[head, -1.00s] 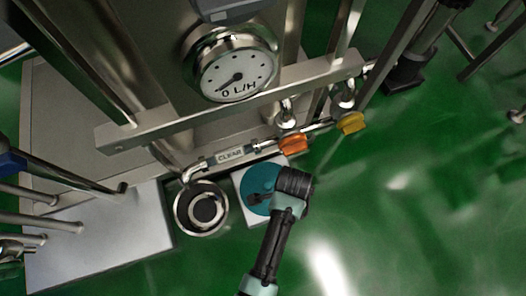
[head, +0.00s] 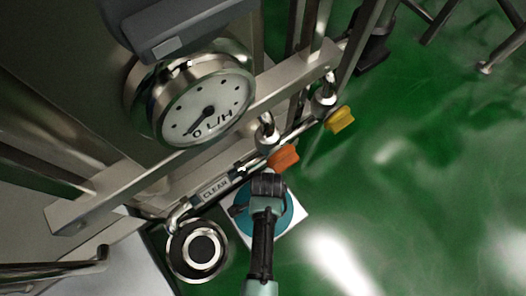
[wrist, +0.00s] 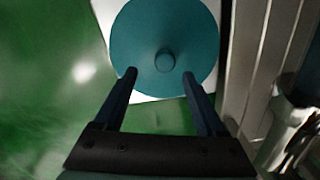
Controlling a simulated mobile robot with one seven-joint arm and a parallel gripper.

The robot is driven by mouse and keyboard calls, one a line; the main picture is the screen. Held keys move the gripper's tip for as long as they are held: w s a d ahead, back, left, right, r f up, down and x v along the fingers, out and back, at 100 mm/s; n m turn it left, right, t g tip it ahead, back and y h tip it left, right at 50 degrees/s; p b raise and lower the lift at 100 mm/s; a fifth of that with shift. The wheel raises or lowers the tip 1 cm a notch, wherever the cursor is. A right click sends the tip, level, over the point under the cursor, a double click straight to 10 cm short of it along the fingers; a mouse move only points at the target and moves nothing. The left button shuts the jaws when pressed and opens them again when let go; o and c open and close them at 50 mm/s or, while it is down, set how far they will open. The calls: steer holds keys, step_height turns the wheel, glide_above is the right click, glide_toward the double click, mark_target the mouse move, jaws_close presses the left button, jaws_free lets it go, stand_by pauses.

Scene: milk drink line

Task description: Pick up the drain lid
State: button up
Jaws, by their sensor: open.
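The drain lid (wrist: 150,40) is a round teal disc with a small round knob (wrist: 165,62) at its middle. It lies on a white square plate (wrist: 106,14) on the green floor. In the head view the lid (head: 284,212) is partly hidden beneath my arm. My gripper (wrist: 160,76) is open in the wrist view. Its two fingers point toward the lid, one on each side of the knob's line, with the knob just beyond the tips. Nothing is between the fingers. I cannot tell the height of the fingertips above the lid.
Green floor (head: 420,200) is open at right.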

steer(key=shift+w+a+f+b, duration=0.1)
steer(key=shift+w+f+b, duration=0.05)
steer(key=shift+f+b, duration=1.25)
steer(key=shift+w+a+f+b, duration=0.1)
steer(key=shift+w+f+b, duration=0.05)
steer(key=shift+f+b, duration=1.15)
jaws_close()
